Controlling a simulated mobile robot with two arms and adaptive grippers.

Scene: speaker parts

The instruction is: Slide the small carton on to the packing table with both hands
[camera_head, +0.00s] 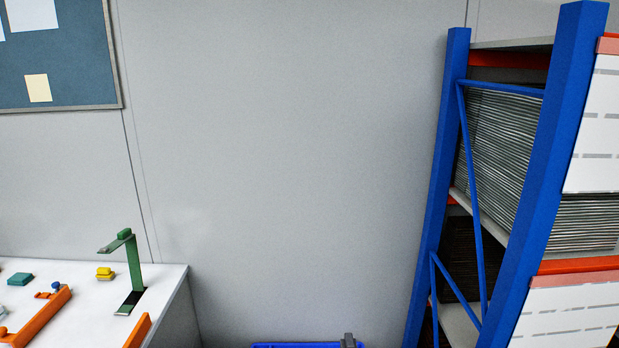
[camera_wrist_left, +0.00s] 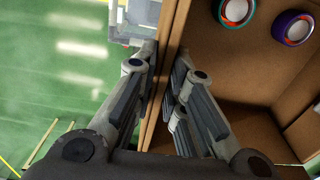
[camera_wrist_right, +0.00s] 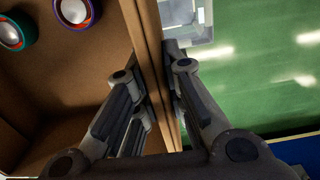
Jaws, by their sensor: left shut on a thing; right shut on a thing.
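The small carton is a brown open-topped box whose inside shows at the right of the left wrist view (camera_wrist_left: 255,85) and at the left of the right wrist view (camera_wrist_right: 80,75). Two round speaker parts, one teal and red (camera_wrist_left: 237,11) and one purple and orange (camera_wrist_left: 293,25), lie inside. My left gripper (camera_wrist_left: 166,58) is shut on one carton wall, one finger inside and one outside. My right gripper (camera_wrist_right: 158,60) is shut on another wall in the same way. The carton and the gripped edges are not visible in the head view.
A white table (camera_head: 165,295) with small coloured parts and a green stand (camera_head: 133,265) is at the lower left. A blue rack (camera_head: 440,180) with stacked sheets stands at the right. A blue edge (camera_head: 290,345) shows at the bottom. Green floor (camera_wrist_left: 60,65) lies outside the carton.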

